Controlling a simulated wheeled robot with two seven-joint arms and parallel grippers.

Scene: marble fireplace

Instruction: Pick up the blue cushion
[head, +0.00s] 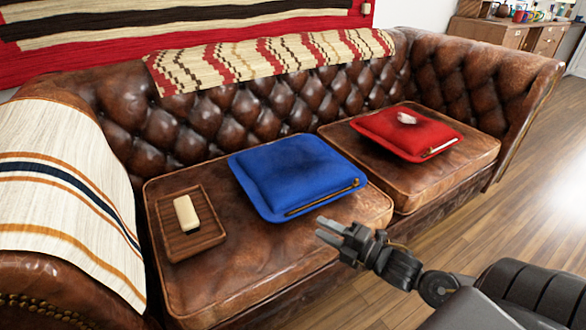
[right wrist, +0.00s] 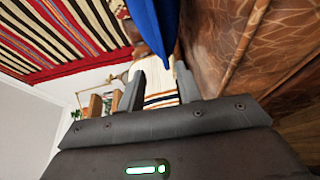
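The blue cushion (head: 295,175) lies flat on the left seat of the brown leather sofa, with a zip along its front edge. In the right wrist view its blue edge (right wrist: 153,22) shows at the top, just beyond the fingertips. My right gripper (head: 321,229) is in front of the sofa, near the cushion's front edge, and looks apart from it. In the right wrist view my right gripper (right wrist: 160,72) has its two fingers spread with nothing between them. My left gripper is not in view.
A wooden tray (head: 205,240) with a cream block (head: 186,213) lies left of the cushion. A red cushion (head: 385,128) with small white items lies on the right seat (head: 475,150). Striped throws cover the left arm (head: 60,200) and the backrest (head: 270,55). Wooden floor (head: 520,200) is clear at right.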

